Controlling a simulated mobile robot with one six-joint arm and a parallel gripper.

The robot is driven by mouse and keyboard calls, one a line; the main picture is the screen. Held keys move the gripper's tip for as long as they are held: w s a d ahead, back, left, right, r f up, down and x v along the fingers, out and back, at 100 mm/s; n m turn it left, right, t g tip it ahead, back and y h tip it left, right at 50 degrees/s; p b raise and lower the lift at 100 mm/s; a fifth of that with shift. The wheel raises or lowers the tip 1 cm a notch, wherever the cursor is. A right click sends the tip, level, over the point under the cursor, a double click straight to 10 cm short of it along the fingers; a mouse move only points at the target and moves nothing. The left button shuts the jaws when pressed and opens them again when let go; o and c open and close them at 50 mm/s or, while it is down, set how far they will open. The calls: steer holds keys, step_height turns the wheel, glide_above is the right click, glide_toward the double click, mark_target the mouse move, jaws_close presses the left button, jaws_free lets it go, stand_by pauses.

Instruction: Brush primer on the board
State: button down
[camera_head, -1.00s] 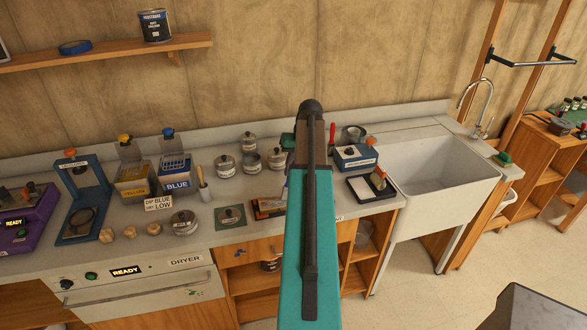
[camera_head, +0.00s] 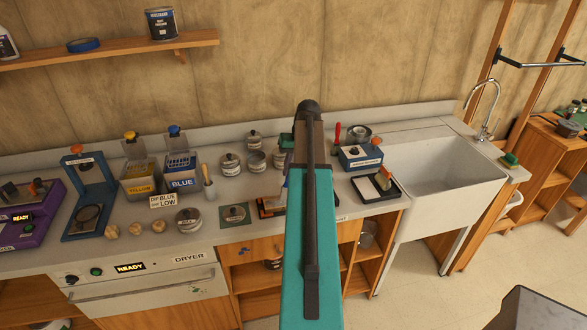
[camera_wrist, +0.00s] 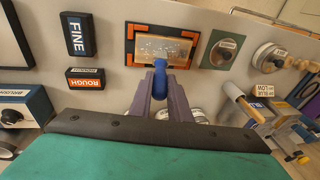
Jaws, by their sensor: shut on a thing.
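The board (camera_wrist: 178,50) lies flat in a black frame with orange corners in the wrist view. It is tan, with pale whitish patches along its upper part. My gripper (camera_wrist: 160,84), with purple fingers, is shut on a blue handle (camera_wrist: 160,72), which I take for the brush. The handle's end overlaps the board's near edge; the bristles are hidden, and I cannot tell whether they touch. In the head view my teal arm hides my gripper and most of the board's frame (camera_head: 268,207).
Blocks marked FINE (camera_wrist: 78,35) and ROUGH (camera_wrist: 86,80) lie beside the frame. A green square plate with a knob (camera_wrist: 220,50) is on its other side. Lidded tins (camera_head: 230,163), a black tray (camera_head: 367,193) and a sink (camera_head: 445,165) also line the counter.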

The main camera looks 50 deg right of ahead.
steer(key=shift+w+a, duration=0.35)
steer(key=shift+a, duration=0.1)
steer(key=shift+w+a, duration=0.5)
steer(key=shift+a, duration=0.05)
stand_by(0.4)
steer(key=shift+w+a, duration=0.5)
steer(key=shift+a, duration=0.15)
steer(key=shift+w+a, duration=0.1)
steer(key=shift+w+a, duration=0.45)
steer(key=shift+a, duration=0.05)
steer(key=shift+w+a, duration=0.15)
